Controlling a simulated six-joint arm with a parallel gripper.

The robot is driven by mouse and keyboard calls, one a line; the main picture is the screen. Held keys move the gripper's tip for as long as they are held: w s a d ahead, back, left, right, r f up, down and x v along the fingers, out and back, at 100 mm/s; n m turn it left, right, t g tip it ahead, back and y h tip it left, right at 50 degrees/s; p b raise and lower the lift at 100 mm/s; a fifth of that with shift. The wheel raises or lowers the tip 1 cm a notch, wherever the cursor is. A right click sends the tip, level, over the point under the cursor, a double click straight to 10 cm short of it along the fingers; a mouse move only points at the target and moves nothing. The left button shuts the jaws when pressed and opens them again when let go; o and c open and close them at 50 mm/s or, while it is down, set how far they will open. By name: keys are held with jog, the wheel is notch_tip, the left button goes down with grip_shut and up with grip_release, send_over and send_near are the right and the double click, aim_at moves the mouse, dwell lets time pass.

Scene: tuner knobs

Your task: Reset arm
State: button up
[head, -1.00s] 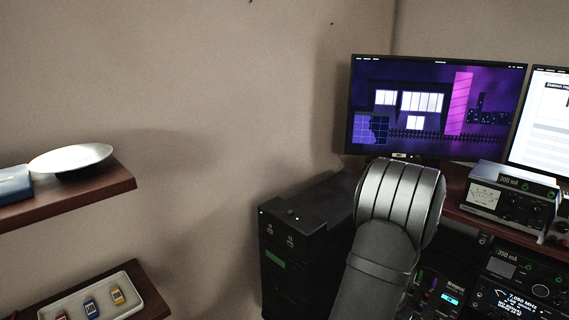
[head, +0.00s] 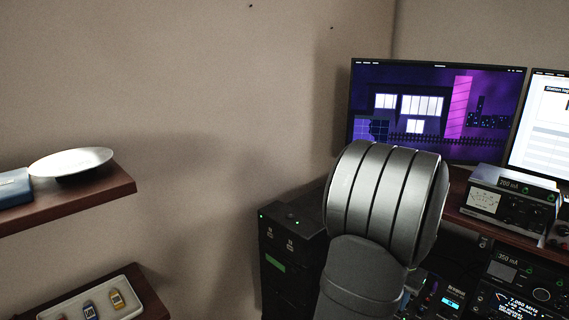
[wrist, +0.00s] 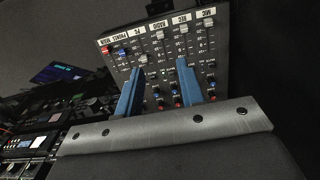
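My gripper (wrist: 159,66) shows in the wrist view as two blue fingers set well apart, with nothing between them. Beyond the fingers is a mixer panel (wrist: 205,45) with labelled channels, sliders and small coloured knobs. The fingers overlap the panel in the picture; I cannot tell how far they are from it, and no contact is clear. In the head view, a silver ribbed link of my arm fills the lower middle. My gripper does not show there.
A monitor (head: 436,105) stands behind my arm. A metered unit (head: 509,199) sits on the desk shelf at right, above more radio gear. A black cabinet (head: 290,240) stands left of my arm. At far left, a shelf (head: 105,192) holds a white dish (head: 70,161).

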notch_tip(320, 180, down, 14)
jog(key=shift+f, duration=0.15)
jog(key=w+d, duration=0.3)
jog(key=shift+w, duration=0.1)
notch_tip(320, 180, up, 18)
jog(key=s+d, duration=0.2)
jog(key=s, duration=0.4)
jog(key=s+d, duration=0.2)
jog(key=s, duration=0.5)
jog(key=shift+d+r+t+h, duration=0.2)
jog(key=shift+d+t+h, duration=0.1)
jog(key=shift+t+h, duration=0.1)
jog(key=shift+o, duration=0.5)
